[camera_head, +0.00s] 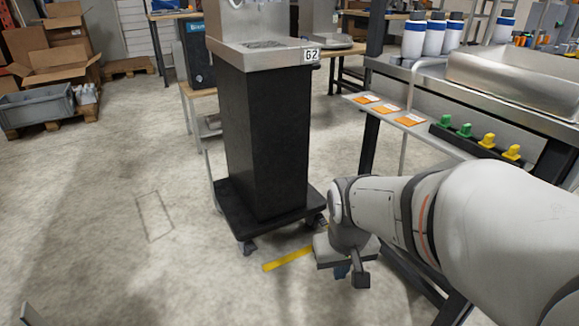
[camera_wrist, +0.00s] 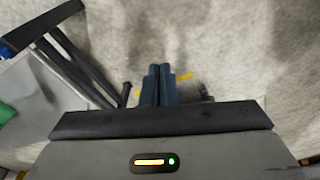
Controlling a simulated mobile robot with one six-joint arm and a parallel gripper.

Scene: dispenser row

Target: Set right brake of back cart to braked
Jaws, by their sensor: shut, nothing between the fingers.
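The cart (camera_head: 262,145) is a tall black pedestal with a steel top and a small label that looks like "G2" (camera_head: 311,55). It stands on a low black base with casters. The front right corner of the base is close to my wrist and partly hidden, so the right brake's setting cannot be told. My gripper (camera_head: 350,275) points down near the floor, in front and to the right of that corner. In the wrist view its dark fingers (camera_wrist: 158,78) are together and empty. A small dark part (camera_wrist: 206,92) shows just right of them, unclear.
A steel workbench (camera_head: 440,95) with bottles, orange cards and green and yellow knobs stands at right, its leg close to my arm. Yellow floor tape (camera_head: 288,259) lies beside my gripper. The floor at left is clear up to a grey crate (camera_head: 35,106) and boxes.

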